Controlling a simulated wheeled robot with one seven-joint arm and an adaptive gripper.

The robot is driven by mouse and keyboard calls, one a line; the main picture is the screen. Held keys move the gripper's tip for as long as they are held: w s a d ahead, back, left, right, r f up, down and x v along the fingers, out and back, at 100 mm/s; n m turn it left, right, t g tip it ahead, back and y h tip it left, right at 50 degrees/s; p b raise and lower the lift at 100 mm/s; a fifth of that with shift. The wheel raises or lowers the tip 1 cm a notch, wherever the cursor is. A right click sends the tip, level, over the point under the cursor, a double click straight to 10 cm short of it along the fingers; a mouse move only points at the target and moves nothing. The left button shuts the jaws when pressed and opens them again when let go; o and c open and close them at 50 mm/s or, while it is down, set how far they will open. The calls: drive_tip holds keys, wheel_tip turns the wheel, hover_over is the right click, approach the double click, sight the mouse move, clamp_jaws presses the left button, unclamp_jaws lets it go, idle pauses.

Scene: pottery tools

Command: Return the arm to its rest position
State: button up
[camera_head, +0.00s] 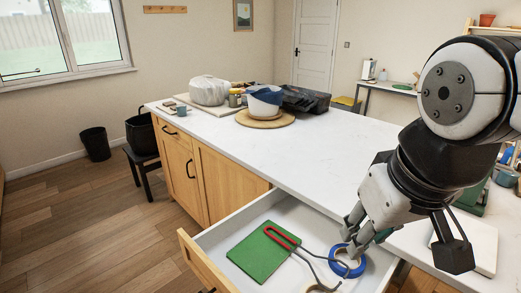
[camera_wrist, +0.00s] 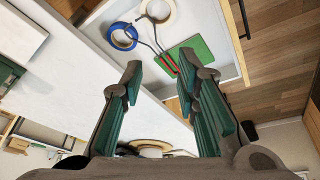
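My gripper (camera_head: 356,235) is at the right in the head view, pointing down near the inner right side of the open drawer (camera_head: 208,243). In the wrist view its two green-padded fingers (camera_wrist: 160,88) stand apart with nothing between them, so it is open and empty. In the drawer lie a green board (camera_head: 258,262), a red-handled wire tool (camera_head: 281,238) partly over it, and a blue tape roll (camera_head: 350,269). A beige tape roll (camera_wrist: 158,12) shows beside them in the wrist view. In the head view my fingertips appear just above the blue roll; the exact gap is unclear.
The white countertop (camera_head: 320,140) has a wide clear middle. A white slab (camera_head: 475,245) lies right of my gripper. Floor at left is open.

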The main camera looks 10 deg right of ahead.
drive_tip(key=s, duration=0.2)
drive_tip(key=shift+s+a+f+m+t, duration=0.1)
drive_tip(key=shift+s+f+m+t, duration=0.2)
drive_tip(key=shift+f, duration=0.1)
idle(1.0)
